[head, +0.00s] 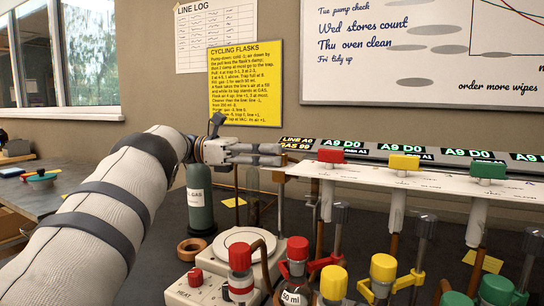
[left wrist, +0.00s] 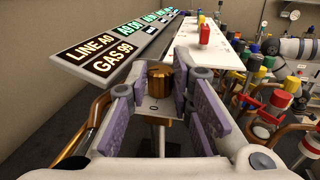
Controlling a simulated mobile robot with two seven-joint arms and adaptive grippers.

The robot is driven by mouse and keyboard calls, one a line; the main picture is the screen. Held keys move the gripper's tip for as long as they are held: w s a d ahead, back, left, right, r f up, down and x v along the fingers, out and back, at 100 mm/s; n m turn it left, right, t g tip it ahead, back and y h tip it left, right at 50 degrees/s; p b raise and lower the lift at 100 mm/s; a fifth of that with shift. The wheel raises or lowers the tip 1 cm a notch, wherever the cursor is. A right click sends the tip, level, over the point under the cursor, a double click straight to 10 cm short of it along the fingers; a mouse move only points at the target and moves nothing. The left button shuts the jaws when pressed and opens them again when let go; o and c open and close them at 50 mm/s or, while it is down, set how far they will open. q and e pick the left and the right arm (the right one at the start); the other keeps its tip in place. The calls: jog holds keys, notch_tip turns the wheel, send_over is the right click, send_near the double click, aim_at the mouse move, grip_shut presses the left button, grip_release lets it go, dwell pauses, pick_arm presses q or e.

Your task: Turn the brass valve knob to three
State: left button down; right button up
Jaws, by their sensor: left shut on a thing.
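The brass valve knob (left wrist: 159,76) stands on the near end of a white panel (left wrist: 223,68). In the left wrist view it sits between the fingertips of my left gripper (left wrist: 162,88), which is shut on it. Purple pads line the fingers. The number the knob points to cannot be read. In the head view my left gripper (head: 278,154) reaches in level from the left at the panel's left end, and its fingers hide the knob.
A display strip (head: 360,149) reading LINE A0 and GAS 99 runs behind the panel. Red (head: 330,156), yellow (head: 404,163) and green (head: 487,171) handles stand on the panel. Capped flasks (head: 296,262), a hotplate (head: 239,240) and a gas cylinder (head: 200,200) crowd below.

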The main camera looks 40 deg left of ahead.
pick_arm(q)
jog(key=shift+w+f+m+g+h, duration=0.1)
jog(key=shift+m+g+h, duration=0.35)
jog(key=shift+g, duration=0.25)
jog(key=c, duration=1.4)
grip_release()
jog(key=shift+d, duration=0.15)
